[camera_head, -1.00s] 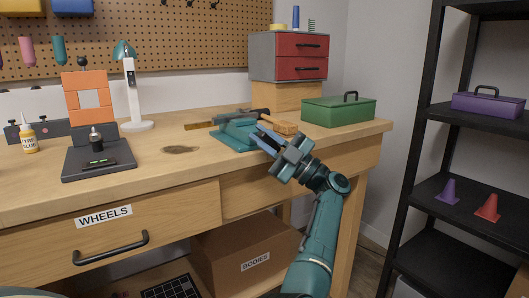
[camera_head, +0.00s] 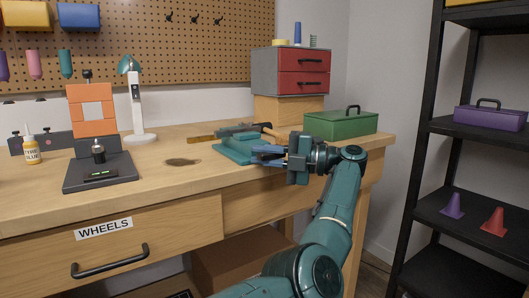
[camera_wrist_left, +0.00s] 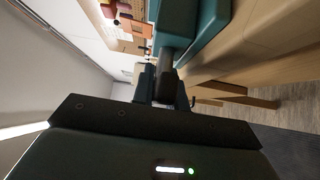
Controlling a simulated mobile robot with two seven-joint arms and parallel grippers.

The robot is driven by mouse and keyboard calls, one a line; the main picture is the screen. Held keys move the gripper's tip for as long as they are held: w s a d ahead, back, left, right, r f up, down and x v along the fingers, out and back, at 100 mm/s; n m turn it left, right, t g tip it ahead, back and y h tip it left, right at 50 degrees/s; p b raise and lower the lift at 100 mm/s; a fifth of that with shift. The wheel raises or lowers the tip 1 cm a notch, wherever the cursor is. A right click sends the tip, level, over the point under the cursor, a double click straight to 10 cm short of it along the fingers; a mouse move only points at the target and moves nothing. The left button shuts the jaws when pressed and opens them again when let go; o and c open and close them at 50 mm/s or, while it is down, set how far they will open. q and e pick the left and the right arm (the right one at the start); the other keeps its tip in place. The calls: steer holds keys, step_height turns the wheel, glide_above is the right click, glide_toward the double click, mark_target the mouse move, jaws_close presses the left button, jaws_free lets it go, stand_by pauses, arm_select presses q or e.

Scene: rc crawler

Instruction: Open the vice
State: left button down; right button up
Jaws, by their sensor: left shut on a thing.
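The teal vice (camera_head: 238,147) sits on the workbench near its front right edge. In the left wrist view, its teal body (camera_wrist_left: 207,32) fills the top right. My left gripper (camera_head: 266,155) reaches the vice from the right in the head view, with its blue fingers against the vice's right end. It is shut on the vice's handle, which the fingers mostly hide. A grey bar (camera_wrist_left: 173,50) runs from the vice towards the gripper in the wrist view. My right gripper is not in view.
A green toolbox (camera_head: 341,124) stands close behind my left gripper. A hammer (camera_head: 205,139) lies by the vice. A red drawer unit (camera_head: 302,83) stands at the back. A stand with an orange frame (camera_head: 92,117) is at left. Bare bench top lies left of the vice.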

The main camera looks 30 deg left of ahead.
arm_select(q)
steer(key=shift+h, duration=0.3)
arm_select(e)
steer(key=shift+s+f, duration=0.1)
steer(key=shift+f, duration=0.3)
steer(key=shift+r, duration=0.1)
arm_select(q)
steer(key=c, duration=1.4)
jaws_free()
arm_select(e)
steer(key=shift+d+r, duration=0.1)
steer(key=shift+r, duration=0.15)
